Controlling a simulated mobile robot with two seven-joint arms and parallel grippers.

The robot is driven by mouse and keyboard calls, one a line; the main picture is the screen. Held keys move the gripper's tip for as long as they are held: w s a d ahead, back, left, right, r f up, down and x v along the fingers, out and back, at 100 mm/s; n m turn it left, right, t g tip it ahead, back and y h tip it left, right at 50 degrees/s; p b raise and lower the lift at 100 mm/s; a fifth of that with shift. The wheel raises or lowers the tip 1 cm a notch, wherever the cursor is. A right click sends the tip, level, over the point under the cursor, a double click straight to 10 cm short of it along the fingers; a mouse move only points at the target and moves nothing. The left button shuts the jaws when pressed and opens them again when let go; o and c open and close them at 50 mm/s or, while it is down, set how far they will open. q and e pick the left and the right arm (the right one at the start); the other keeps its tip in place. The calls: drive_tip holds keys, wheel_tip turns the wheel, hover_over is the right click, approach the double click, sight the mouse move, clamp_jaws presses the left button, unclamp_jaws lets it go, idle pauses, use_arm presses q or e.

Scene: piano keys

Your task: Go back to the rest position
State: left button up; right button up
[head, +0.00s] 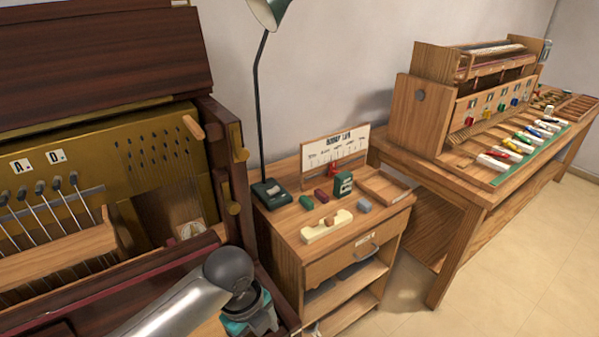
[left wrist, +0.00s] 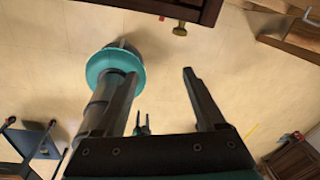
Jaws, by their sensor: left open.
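My left gripper (left wrist: 160,85) is open, its two dark fingers apart with no object held between them. It hangs over the pale tiled floor in the left wrist view. One of my arms, with a silver link and dark round joint, crosses the bottom of the head view in front of the opened piano (head: 100,165). No gripper fingers show clearly in the head view.
A wooden side cabinet (head: 345,262) with a black lamp (head: 258,110), small blocks and a sign (head: 335,150) stands right of the piano. A workbench (head: 470,195) carries a keyed mechanism (head: 470,90) and tools. The floor (head: 510,265) at lower right is clear.

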use_arm(q)
drive_tip(key=s+d+n+t+h, duration=0.2)
drive_tip(key=s+n, duration=0.5)
drive_tip(key=n, duration=0.3)
drive_tip(key=s+a+n+t+y, duration=0.1)
drive_tip(key=s+a+n+y, duration=0.2)
drive_tip(key=s+a+n, duration=0.75)
wheel_tip(320, 180, down, 23)
drive_tip(key=n+g+b, duration=0.1)
drive_tip(key=n+b, duration=0.1)
drive_tip(key=n, duration=0.1)
drive_tip(key=s+a+f+g+b, duration=0.1)
drive_tip(key=s+a+f+b, duration=0.1)
drive_tip(key=s+f, duration=1.3)
drive_tip(key=shift+a+f+g, duration=0.3)
drive_tip(key=shift+a+f, duration=0.1)
drive_tip(key=shift+f, duration=0.2)
use_arm(e)
drive_tip(key=f, duration=0.2)
drive_tip(key=w+f, duration=0.1)
drive_tip(key=f, duration=0.1)
drive_tip(key=shift+f, duration=0.1)
